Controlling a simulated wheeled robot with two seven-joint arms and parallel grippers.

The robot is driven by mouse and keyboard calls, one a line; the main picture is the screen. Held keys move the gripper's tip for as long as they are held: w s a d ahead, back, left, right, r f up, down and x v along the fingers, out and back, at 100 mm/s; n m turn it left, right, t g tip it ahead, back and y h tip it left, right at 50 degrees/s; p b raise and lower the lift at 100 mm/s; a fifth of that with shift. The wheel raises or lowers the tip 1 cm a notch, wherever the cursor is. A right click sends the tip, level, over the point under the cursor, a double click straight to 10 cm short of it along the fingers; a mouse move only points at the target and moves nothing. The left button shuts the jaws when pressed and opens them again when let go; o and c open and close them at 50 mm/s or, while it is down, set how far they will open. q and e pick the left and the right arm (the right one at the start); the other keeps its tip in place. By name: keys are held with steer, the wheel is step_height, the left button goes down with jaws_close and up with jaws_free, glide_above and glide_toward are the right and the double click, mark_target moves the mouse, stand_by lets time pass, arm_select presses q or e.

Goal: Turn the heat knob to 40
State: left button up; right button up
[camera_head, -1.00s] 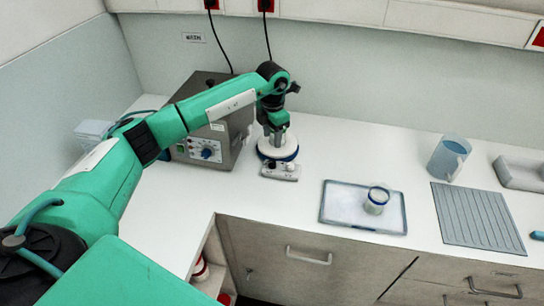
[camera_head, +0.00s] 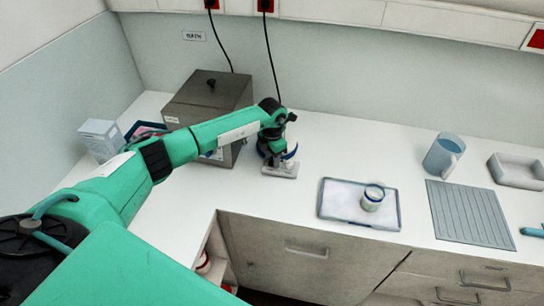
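My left gripper (camera_head: 272,157) points down just above the front of a small white hotplate-like device (camera_head: 284,171), which has a round white top with a blue rim (camera_head: 290,152). The gripper and wrist cover much of this device's front, so its knobs and any scale numbers are hidden or too small to read. I cannot tell whether the fingers touch a knob or how far apart they are. A grey metal box (camera_head: 200,108) stands behind my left arm, and the arm covers most of its control panel. My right gripper is not in view.
A tray (camera_head: 335,212) holds a small white jar with a blue rim (camera_head: 372,198). A blue jug (camera_head: 443,155), a ribbed grey mat (camera_head: 470,215) and a grey holder (camera_head: 517,172) are to the right. A white carton (camera_head: 102,139) stands at the left. The counter between device and tray is clear.

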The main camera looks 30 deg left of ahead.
arm_select(q)
steer(key=c, duration=0.7)
steer(key=shift+a+f+m+b, duration=0.15)
steer(key=shift+m+b, duration=0.25)
steer(key=shift+b, duration=0.45)
steer(key=m+b, duration=0.4)
steer(key=b, duration=0.2)
steer(key=shift+f, duration=0.1)
steer(key=shift+r+m+b, duration=0.25)
steer(key=shift+m+b, duration=1.05)
steer(key=shift+m, duration=0.2)
steer(key=o, duration=0.9)
steer(key=shift+c, duration=0.2)
steer(key=shift+o, duration=0.5)
steer(key=shift+s+r, duration=0.1)
